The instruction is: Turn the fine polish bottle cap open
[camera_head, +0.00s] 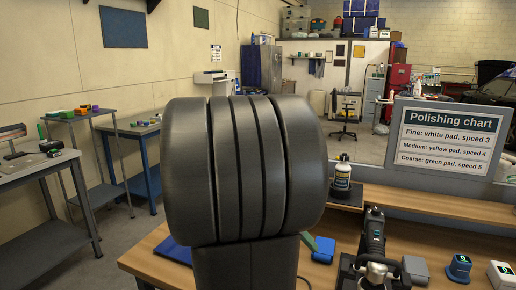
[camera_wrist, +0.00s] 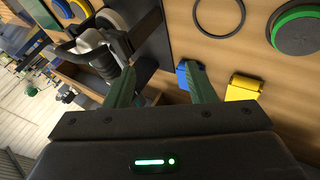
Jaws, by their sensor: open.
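One bottle (camera_head: 343,175) with a pale body, a dark label and a dark top stands upright on a dark raised stand at the back of the wooden bench in the head view. Its label is too small to read, so I cannot tell if it is the fine polish. My gripper (camera_wrist: 159,68) is open in the wrist view, with two green fingers apart and nothing clearly held between them. It points over the bench, apart from the bottle. In the head view my arm hides most of the gripper and part of the bench.
A dark polishing machine (camera_head: 375,240) stands on the bench right of my arm. A polishing chart (camera_head: 449,136) stands behind. The wrist view shows a yellow block (camera_wrist: 243,88) and a round green-rimmed pad (camera_wrist: 300,30).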

